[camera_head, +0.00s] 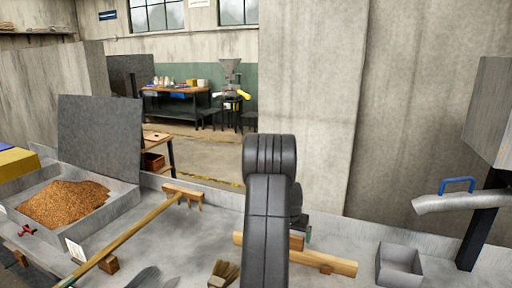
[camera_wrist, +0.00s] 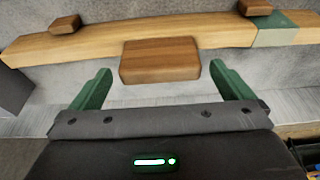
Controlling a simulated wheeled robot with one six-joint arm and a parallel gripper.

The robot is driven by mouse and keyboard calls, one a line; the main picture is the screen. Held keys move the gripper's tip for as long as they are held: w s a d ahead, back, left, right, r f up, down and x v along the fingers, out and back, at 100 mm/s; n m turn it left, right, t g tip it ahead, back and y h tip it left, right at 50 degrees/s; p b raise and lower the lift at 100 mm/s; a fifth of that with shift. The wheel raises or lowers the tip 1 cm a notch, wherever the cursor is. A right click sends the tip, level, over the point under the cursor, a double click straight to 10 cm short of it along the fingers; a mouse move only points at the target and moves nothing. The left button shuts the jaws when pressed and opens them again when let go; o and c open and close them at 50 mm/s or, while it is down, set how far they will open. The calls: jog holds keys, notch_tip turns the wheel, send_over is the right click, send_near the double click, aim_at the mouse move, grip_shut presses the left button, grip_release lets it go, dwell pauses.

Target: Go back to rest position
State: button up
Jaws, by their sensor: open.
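My gripper (camera_wrist: 160,70) is open in the wrist view, its two green fingers spread wide apart with nothing held between them. A brown wooden block (camera_wrist: 160,62) lies just beyond the fingertips, in line with the gap and against a long wooden bar (camera_wrist: 110,44). The bar has smaller blocks on its far side and a green band (camera_wrist: 277,34) near its right end. In the head view my dark arm rises in the centre and hides most of the gripper and part of the wooden bar (camera_head: 325,262).
A tray of brown grain (camera_head: 65,202) and a long-handled wooden rake (camera_head: 140,228) lie to the left. A brush (camera_head: 223,274) is near the front. A grey open box (camera_head: 400,265) stands right, below a metal spout (camera_head: 455,202). Bare counter shows between them.

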jog(key=v, duration=1)
jog(key=x, duration=1.4)
jog(key=shift+s+p, duration=0.1)
jog(key=shift+p, duration=0.2)
jog(key=shift+r+p, duration=0.65)
jog(key=shift+r, duration=0.05)
notch_tip(320, 180, up, 9)
jog(key=p, duration=0.5)
jog(key=shift+r, duration=0.1)
jog(key=shift+s+a+f, duration=0.3)
jog(key=shift+a+f, duration=0.15)
jog(key=shift+a, duration=0.05)
jog(key=shift+s+a+f+n, duration=0.2)
jog(key=shift+a+f+n, duration=0.05)
jog(key=shift+a+n, duration=0.1)
jog(key=shift+a, duration=0.1)
